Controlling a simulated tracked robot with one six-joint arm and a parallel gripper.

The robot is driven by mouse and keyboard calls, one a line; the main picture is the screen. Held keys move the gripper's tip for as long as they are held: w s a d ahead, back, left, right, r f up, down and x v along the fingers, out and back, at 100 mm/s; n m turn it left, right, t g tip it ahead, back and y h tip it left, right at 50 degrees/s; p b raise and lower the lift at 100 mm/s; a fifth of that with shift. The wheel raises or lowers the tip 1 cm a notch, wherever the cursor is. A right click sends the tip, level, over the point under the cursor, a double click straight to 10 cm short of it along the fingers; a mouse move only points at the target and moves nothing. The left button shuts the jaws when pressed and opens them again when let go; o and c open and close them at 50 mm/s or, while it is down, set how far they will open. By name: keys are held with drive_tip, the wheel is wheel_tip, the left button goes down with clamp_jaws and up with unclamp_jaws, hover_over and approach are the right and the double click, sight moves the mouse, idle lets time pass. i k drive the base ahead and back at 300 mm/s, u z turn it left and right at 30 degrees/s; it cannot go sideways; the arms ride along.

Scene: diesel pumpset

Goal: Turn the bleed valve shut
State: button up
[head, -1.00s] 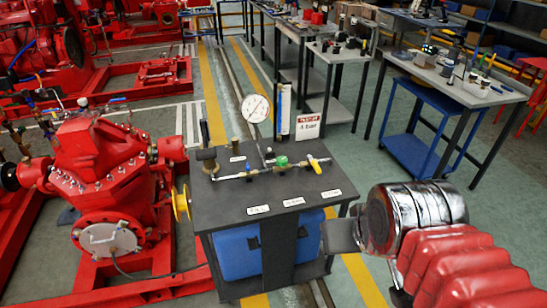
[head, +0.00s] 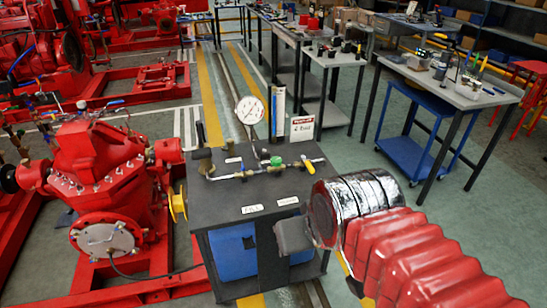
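A dark test stand (head: 222,189) carries a small pipe run with several fittings. The small labels are too blurred to tell which one is the bleed valve. My gripper (head: 294,236) shows as a grey block at the end of my red and chrome arm. It is in front of the stand's right front edge in the picture, apart from the fittings. Its fingers cannot be made out as open or shut.
A round white gauge (head: 250,110) and an upright blue-and-white tube (head: 278,112) rise behind the pipe, beside a sign (head: 302,128). A red pump (head: 100,175) stands left. A workbench (head: 455,85) with a blue cart (head: 412,145) stands right. Green floor between is clear.

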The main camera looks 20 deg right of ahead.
sight(276, 162)
drive_tip(key=z, duration=0.05)
drive_tip(key=i, duration=1)
drive_tip(key=u, duration=0.05)
